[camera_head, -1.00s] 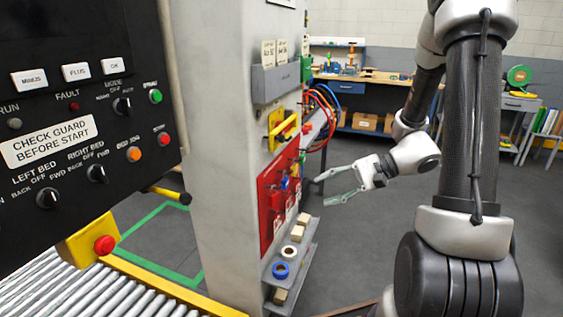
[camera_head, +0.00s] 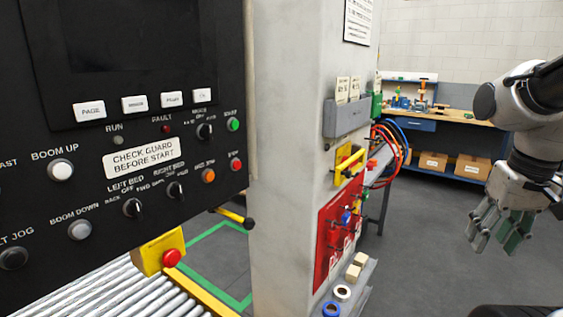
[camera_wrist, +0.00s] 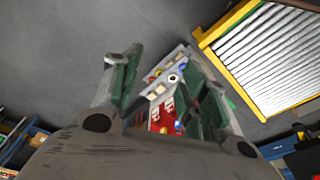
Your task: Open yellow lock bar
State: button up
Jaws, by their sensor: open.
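The yellow lock bar (camera_head: 348,164) is mounted on the side of the grey pillar (camera_head: 290,150), above a red board (camera_head: 330,240) with several padlocks and tags. I cannot tell whether the bar is latched. My gripper (camera_head: 496,243) hangs open and empty at the right of the head view, well apart from the bar and pointing down. In the wrist view my gripper (camera_wrist: 165,75) has its two fingers spread, with the red board (camera_wrist: 157,116) far off between them. I cannot make out the bar clearly there.
A black control panel (camera_head: 120,130) fills the left. A roller conveyor (camera_head: 110,290) lies below it. A shelf with tape rolls (camera_head: 343,292) juts out at the pillar's foot. Hoses (camera_head: 400,150) hang behind the bar. Grey floor (camera_head: 420,240) is clear between pillar and gripper.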

notch_tip(320, 180, up, 5)
jog(key=a+n+t, duration=0.2)
jog(key=t, duration=0.1)
jog(key=m+t+y, duration=0.6)
jog(key=m+y, duration=0.1)
jog(key=y, duration=0.8)
send_near(351, 175)
jog(key=x, duration=0.8)
jog(key=shift+w+a+r, duration=0.1)
jog(key=shift+a+r, duration=0.05)
jog(key=shift+a, duration=0.1)
